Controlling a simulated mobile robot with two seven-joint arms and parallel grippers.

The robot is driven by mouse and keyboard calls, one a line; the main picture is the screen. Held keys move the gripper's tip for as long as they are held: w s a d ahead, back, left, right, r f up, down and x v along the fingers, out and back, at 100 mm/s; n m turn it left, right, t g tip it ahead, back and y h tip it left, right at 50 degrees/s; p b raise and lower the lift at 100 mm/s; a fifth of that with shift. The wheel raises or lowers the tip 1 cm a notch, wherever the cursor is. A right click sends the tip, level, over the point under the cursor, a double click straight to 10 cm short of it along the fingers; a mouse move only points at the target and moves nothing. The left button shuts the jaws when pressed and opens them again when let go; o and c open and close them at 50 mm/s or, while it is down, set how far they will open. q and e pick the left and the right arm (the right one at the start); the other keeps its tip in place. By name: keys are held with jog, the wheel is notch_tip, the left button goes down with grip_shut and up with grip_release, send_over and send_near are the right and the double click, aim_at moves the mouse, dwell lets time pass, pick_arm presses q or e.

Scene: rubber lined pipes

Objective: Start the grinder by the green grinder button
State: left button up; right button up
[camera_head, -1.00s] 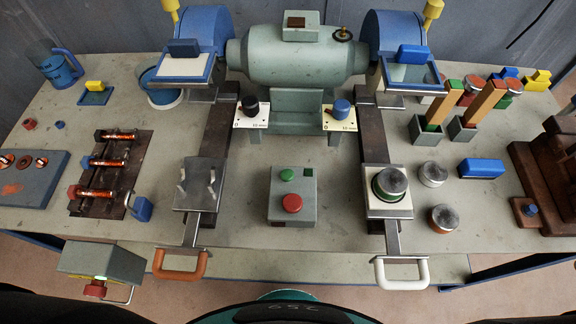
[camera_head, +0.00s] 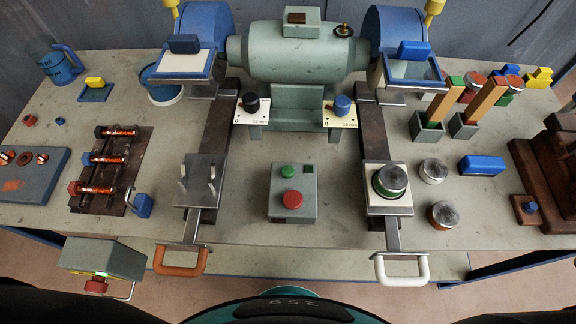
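The green grinder button (camera_head: 289,171) is a small round button on top of a grey-green control box (camera_head: 307,207) at the front middle of the bench. A larger red button (camera_head: 292,199) sits in front of it on the same box. The grinder (camera_head: 299,55) stands behind, with a pale green motor body and a blue wheel housing on each side. Neither of my grippers shows in the head view, and nothing covers the green button.
Slides with an orange handle (camera_head: 181,262) and a white handle (camera_head: 402,271) flank the control box. Copper-coloured pipes lie in a dark rack (camera_head: 113,170) at left. Pots and wooden sticks crowd the right. Bench around the box is clear.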

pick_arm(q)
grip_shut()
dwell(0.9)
